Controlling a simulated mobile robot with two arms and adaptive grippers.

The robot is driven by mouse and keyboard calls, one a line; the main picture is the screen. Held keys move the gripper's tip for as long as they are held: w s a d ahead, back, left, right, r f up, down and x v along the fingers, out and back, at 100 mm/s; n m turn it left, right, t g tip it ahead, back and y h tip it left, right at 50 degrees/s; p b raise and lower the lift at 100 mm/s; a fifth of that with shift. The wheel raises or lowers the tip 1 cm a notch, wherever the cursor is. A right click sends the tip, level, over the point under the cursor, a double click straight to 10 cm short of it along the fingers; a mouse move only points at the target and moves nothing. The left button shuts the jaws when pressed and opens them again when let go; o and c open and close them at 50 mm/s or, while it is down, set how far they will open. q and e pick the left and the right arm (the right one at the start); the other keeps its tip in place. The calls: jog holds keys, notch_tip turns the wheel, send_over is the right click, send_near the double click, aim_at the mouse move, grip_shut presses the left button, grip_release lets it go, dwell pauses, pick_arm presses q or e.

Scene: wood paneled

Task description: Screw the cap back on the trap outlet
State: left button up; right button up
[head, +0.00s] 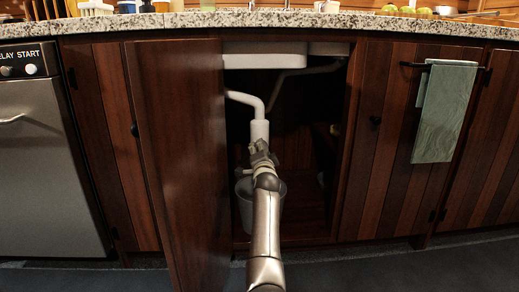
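Under the sink, a pale drain pipe (247,99) bends down into the wider white trap body (260,130) inside the open cabinet. One arm of mine, which seems to be the right, rises from the bottom middle. Its gripper (261,150) is just below and in front of the trap body, overlapping its lower end. The gripper hides the trap outlet, and I cannot tell whether it touches the trap or holds anything. I cannot make out the cap. My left gripper is not in view.
The cabinet door (178,165) stands open on the left, close beside the arm. A grey bucket (243,209) stands in the cabinet below the trap, partly behind my arm. A green towel (443,112) hangs on the right door. The granite counter (300,20) runs above.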

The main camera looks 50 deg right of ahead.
jog(key=o, duration=1.2)
